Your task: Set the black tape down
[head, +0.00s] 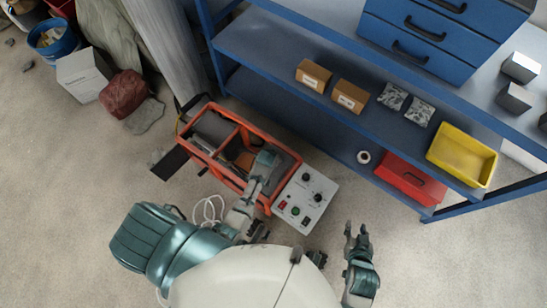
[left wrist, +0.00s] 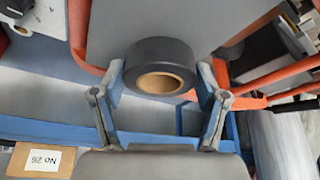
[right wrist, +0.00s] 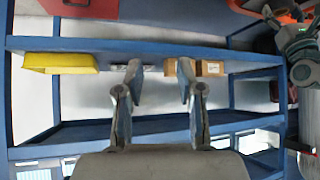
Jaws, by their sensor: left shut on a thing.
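The black tape (left wrist: 155,55) is a dark roll with a tan core, seen in the left wrist view between the fingertips of my left gripper (left wrist: 160,72). The fingers are shut on its sides. In the head view my left arm reaches over the orange-framed machine (head: 215,172), and the arm hides the tape there. My right gripper (head: 356,232) is to the right of the grey control box, over the floor. In the right wrist view my right gripper (right wrist: 157,66) has its fingers apart with nothing between them.
The grey control box (head: 321,187) with knobs adjoins the machine. A blue shelf (head: 265,50) behind holds cardboard boxes (head: 313,76), a yellow bin (head: 462,155) and a red case (head: 410,180). Floor at lower right is clear.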

